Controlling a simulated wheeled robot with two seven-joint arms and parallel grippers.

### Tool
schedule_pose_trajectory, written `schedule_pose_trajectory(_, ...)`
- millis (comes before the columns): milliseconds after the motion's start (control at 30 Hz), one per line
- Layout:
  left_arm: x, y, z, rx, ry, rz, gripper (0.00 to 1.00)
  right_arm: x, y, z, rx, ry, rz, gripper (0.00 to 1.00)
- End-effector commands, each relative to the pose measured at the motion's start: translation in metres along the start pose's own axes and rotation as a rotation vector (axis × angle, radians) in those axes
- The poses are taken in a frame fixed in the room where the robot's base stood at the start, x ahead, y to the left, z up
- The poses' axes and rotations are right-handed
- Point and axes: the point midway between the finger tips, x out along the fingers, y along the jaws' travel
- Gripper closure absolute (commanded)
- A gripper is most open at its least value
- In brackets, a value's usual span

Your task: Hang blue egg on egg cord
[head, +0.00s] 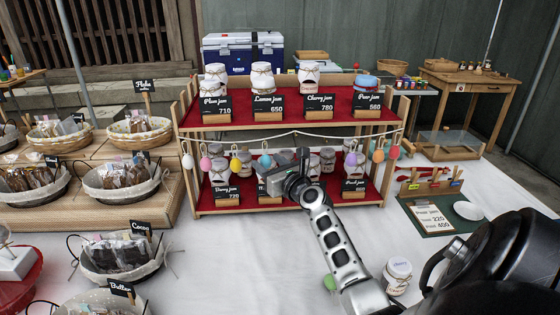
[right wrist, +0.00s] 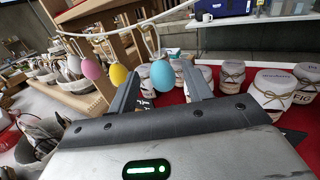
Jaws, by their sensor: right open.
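The blue egg (head: 265,160) hangs from the white egg cord (head: 330,134) along the front of the red-lined jam shelf, right of a yellow egg (head: 235,164). In the right wrist view the blue egg (right wrist: 162,76) hangs upright between the two fingers of my right gripper (right wrist: 160,68), which is open. A gap shows on each side of the egg. In the head view my right gripper (head: 273,177) is at the shelf front, just below and right of the egg. My left gripper is out of view.
Jam jars (head: 262,75) stand on both shelf levels close behind the gripper. More eggs (head: 379,154) hang at the cord's right end. A cherry jar (head: 397,275) and a green rounded thing (head: 329,283) are beside my right forearm.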

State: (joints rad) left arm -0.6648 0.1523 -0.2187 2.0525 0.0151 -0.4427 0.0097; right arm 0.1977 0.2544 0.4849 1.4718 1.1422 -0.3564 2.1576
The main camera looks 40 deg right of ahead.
Motion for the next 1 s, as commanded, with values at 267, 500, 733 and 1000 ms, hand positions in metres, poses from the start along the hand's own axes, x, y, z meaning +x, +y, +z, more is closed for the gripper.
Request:
schedule_pose_trajectory(267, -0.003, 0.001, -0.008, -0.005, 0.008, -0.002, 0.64, -0.051, 0.0, 0.0, 0.001, 0.003, -0.001, 0.5)
schedule_pose_trajectory(500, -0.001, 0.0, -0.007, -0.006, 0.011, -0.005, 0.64, -0.11, 0.0, -0.002, -0.001, 0.005, -0.002, 0.5)
schedule_pose_trajectory(733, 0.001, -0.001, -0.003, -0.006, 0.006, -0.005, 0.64, -0.146, 0.0, -0.002, 0.0, 0.003, -0.001, 0.5)
schedule_pose_trajectory(1000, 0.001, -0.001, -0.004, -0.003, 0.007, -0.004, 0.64, -0.157, 0.0, 0.0, 0.0, 0.001, 0.0, 0.5)
